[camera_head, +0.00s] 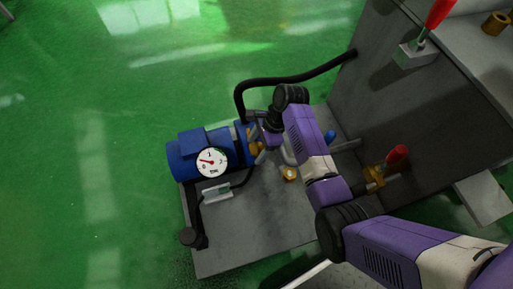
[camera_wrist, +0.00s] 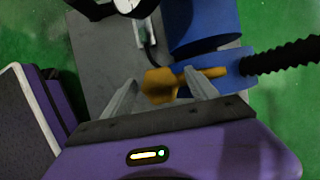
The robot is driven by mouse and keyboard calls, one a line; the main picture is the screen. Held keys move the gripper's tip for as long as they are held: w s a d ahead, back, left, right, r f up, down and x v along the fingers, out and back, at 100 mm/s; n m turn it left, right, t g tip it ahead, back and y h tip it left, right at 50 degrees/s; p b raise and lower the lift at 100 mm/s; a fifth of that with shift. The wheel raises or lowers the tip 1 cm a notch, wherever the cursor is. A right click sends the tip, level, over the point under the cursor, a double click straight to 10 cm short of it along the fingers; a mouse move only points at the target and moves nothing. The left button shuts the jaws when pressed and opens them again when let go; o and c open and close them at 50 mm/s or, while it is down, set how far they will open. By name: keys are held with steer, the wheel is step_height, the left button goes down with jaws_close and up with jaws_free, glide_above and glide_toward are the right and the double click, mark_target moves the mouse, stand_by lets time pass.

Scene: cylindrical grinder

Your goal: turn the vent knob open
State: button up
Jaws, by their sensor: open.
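A yellow lobed knob (camera_wrist: 160,86), which I take to be the vent knob, sits on a yellow stem at the end of the blue pump (camera_wrist: 205,22). In the head view the yellow part (camera_head: 254,147) is partly hidden by my wrist. My gripper (camera_wrist: 162,92) is open, with one finger on each side of the knob in the wrist view. The right finger overlaps the yellow stem. I cannot tell whether either finger touches it. In the head view my gripper (camera_head: 264,146) is beside the right end of the pump (camera_head: 180,162).
A white dial gauge (camera_head: 211,162) is on the pump. A black hose (camera_head: 300,78) arcs from the pump to the grey machine cabinet (camera_head: 400,120). A red-handled valve (camera_head: 396,156) and a small brass fitting (camera_head: 289,174) are nearby. The grey base plate (camera_head: 235,240) is clear in front.

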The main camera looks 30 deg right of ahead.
steer(key=c, duration=1.4)
steer(key=shift+o, duration=0.2)
steer(key=shift+r+p, duration=0.1)
steer(key=shift+p, duration=0.2)
steer(key=n+g+p, duration=0.1)
steer(key=n+p, duration=0.1)
steer(key=shift+r+n, duration=0.1)
steer(key=shift+n, duration=0.3)
steer(key=n+g+p, duration=0.1)
steer(key=n, duration=0.3)
steer(key=shift+n+g, duration=0.3)
steer(key=shift+g, duration=0.1)
steer(key=n+g+h, duration=0.1)
steer(key=n, duration=0.4)
steer(key=shift+f+g+h, duration=0.2)
steer(key=shift+g+h, duration=0.2)
steer(key=n+h, duration=0.1)
steer(key=n, duration=0.4)
steer(key=shift+g+h+b, duration=0.3)
steer(key=shift+h+b, duration=0.1)
steer(key=shift+n, duration=0.4)
